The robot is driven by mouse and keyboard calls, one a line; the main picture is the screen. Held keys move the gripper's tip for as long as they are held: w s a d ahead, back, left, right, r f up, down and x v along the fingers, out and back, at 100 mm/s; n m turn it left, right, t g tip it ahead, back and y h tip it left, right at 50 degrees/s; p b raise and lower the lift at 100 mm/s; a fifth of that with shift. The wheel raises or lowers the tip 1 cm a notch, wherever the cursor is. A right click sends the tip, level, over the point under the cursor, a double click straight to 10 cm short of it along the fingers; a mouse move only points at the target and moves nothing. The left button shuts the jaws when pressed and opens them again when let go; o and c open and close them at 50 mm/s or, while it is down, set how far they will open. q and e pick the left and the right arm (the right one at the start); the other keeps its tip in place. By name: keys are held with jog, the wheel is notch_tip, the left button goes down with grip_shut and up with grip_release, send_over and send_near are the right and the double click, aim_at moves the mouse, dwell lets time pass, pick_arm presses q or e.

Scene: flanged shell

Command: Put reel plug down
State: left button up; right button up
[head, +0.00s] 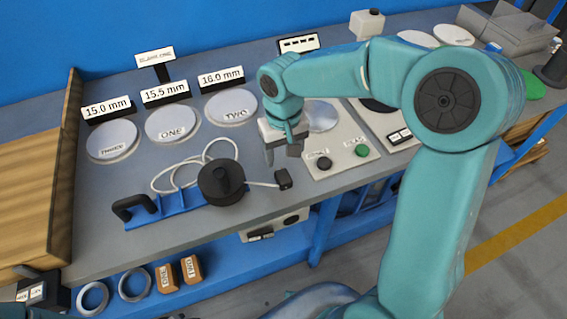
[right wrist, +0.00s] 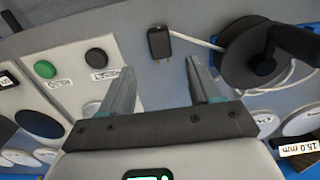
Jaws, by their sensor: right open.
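The black reel plug (head: 283,179) lies on the grey bench top, just right of the cable reel (head: 222,183). A short white cable joins it to the reel. My right gripper (head: 283,153) is open and empty, close to the plug on its far side in the head view. In the right wrist view the plug (right wrist: 159,42) shows beyond the gap between the two fingers (right wrist: 160,75), apart from them, with its pins pointing toward the gripper. The reel (right wrist: 252,55) is at the upper right there. My left gripper is not in view.
A panel with a black and a green button (head: 362,150) stands right of the plug. Round discs (head: 171,123) with size signs lie at the back left. The reel has a blue base with a black handle (head: 133,206). The bench's front edge is near the plug.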

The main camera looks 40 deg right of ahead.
notch_tip(320, 180, up, 5)
jog(key=shift+r, duration=0.1)
jog(key=shift+s, duration=0.1)
dwell(0.6)
